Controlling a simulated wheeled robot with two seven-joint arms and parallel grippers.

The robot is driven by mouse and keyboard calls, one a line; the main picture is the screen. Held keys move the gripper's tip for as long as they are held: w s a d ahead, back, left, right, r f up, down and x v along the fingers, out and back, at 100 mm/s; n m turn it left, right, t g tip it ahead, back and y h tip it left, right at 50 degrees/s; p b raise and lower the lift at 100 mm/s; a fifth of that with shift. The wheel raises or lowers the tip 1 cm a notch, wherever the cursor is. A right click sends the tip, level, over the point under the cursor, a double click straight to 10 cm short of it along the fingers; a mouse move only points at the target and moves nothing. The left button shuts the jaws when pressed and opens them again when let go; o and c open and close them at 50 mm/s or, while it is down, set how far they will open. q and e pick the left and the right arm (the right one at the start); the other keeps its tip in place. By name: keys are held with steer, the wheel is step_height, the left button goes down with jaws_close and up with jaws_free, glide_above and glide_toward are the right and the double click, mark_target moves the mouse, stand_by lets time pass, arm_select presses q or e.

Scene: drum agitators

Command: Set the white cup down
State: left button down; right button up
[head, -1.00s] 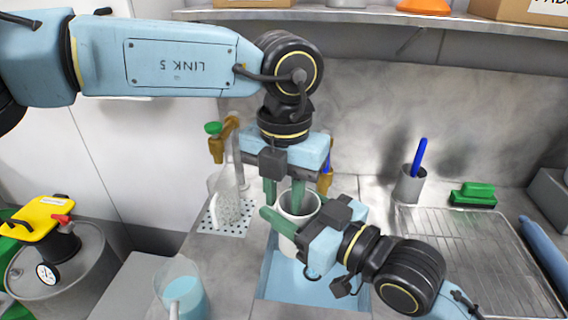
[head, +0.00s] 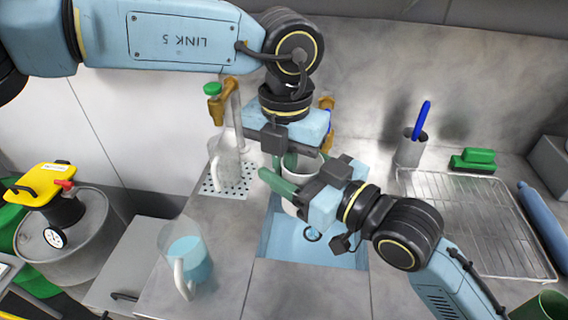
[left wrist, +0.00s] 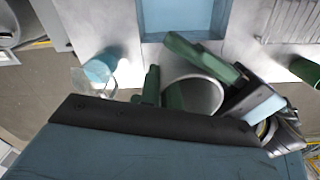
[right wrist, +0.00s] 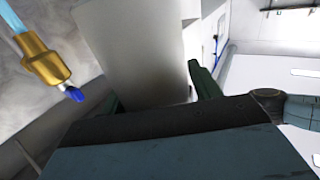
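The white cup (head: 294,206) is held upright above the sink area, its top partly hidden by my grippers. My left gripper (head: 286,176) points down at the rim. In the right wrist view the cup (right wrist: 135,55) fills the space between those fingers. The far finger is hidden in the head view.
The blue sink (head: 330,250) lies below, with clear counter in front (head: 310,290). A pitcher of blue liquid (head: 188,262) stands left and a clear jug (head: 226,160) behind it.

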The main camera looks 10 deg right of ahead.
steer(key=o, duration=0.3)
